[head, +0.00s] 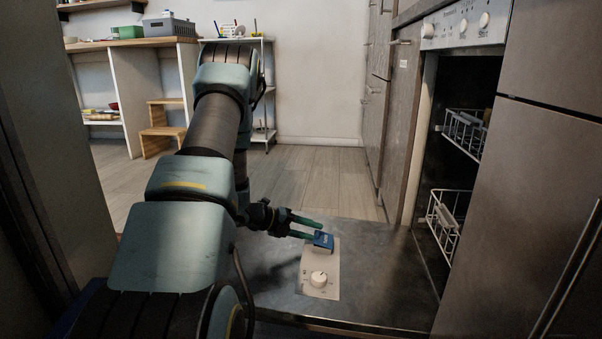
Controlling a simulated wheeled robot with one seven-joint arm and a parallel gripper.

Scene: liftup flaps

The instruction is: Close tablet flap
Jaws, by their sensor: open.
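The dishwasher door (372,270) lies open and flat. A pale dispenser panel (318,262) is set in it, with a round white knob (319,279). At the panel's far end is a small blue block-like piece (323,241) with light marks, standing up from the panel. I cannot tell whether it is the raised tablet flap or a tablet at it. My gripper (316,231) is open, with its greenish fingers pointing right, just beside the blue piece. Whether a finger touches it is unclear. The hinge and the tablet compartment cannot be made out.
The dishwasher tub with its white wire racks (446,222) opens to the right. A tall cabinet front (520,200) stands at the right foreground. A wooden step stool (160,130) and a shelf (262,90) stand far back. The floor beyond the door is clear.

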